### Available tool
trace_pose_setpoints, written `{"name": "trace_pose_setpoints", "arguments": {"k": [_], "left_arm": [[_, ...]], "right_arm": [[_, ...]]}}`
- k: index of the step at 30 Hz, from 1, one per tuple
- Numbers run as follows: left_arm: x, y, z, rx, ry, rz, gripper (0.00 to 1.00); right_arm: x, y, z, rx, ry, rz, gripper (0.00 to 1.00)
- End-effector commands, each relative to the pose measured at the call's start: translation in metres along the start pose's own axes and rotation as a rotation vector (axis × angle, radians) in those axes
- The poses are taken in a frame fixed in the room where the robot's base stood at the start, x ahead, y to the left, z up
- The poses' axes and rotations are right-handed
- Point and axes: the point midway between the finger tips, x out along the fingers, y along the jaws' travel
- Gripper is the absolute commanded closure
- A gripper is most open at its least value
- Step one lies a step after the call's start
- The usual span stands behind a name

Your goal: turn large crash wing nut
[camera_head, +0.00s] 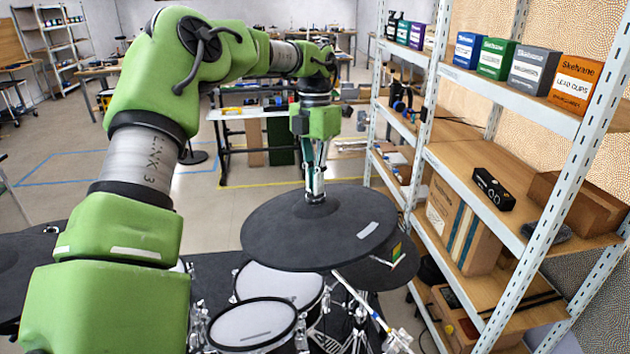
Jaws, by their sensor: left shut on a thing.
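The large crash cymbal (295,235) is a dark round pad with a small light label, held above the drums in the middle of the view. A small metallic wing nut (316,198) sits at its centre and is mostly hidden by my fingers. My left gripper (315,190) comes down from above, upright, with its fingers closed around the nut at the cymbal's centre. My green left arm arches across the view from the lower left. My right gripper is not in view.
Drums with white mesh heads (255,323) stand below the cymbal. A metal shelf (480,185) with boxes stands close on the right. Open floor (215,215) lies behind the cymbal.

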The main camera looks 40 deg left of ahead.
Motion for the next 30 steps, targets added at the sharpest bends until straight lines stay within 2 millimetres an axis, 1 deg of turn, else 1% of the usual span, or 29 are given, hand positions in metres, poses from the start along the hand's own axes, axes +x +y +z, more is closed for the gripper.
{"name": "trace_pose_setpoints", "arguments": {"k": [1,6,12,29,30], "left_arm": [[-0.0055,0.0008,0.0033,-0.032,-0.016,0.002,1.0],[-0.0052,0.001,0.0031,-0.126,-0.015,-0.009,1.0],[-0.0052,0.0012,0.003,-0.192,-0.015,-0.016,1.0],[-0.0053,0.0012,0.0031,-0.218,-0.016,-0.02,1.0],[-0.0053,0.0013,0.0031,-0.218,-0.016,-0.019,0.86]], "right_arm": [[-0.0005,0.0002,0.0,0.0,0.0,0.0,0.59],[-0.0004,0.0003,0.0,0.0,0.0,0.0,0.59],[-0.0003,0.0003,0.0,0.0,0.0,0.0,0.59],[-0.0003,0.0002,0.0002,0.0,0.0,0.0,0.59],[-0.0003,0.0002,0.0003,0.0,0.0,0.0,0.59]]}}
